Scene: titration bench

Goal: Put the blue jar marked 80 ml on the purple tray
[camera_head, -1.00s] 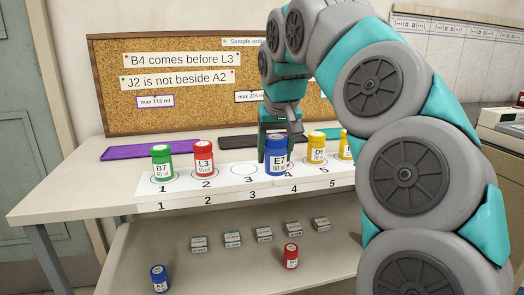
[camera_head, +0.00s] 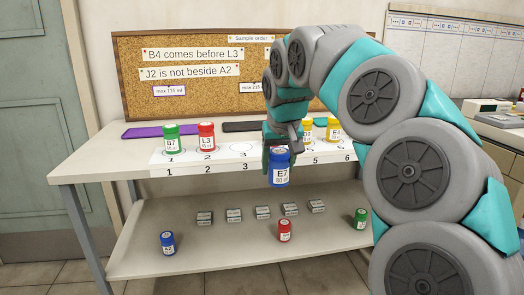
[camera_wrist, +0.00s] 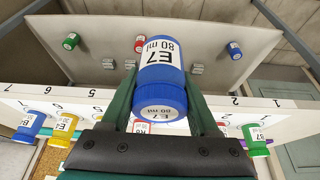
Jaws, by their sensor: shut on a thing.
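The blue jar marked E7, 80 ml (camera_head: 280,175) is upright in my gripper (camera_head: 281,151), in front of the upper bench's front edge and clear of it. In the wrist view, the blue jar (camera_wrist: 162,72) sits between the two green fingers of my gripper (camera_wrist: 161,85), its label legible. The purple tray (camera_head: 157,132) lies flat at the back left of the benchtop, below the corkboard. It looks empty in the head view, and my gripper is to its right and nearer the camera.
A numbered white strip (camera_head: 198,168) holds a green jar (camera_head: 170,139) at 1, a red jar (camera_head: 206,137) at 2 and yellow jars (camera_head: 333,129) at right. Spot 3 is empty. A dark tray (camera_head: 238,127) lies behind. The lower shelf (camera_head: 205,245) holds jars and several small grey blocks.

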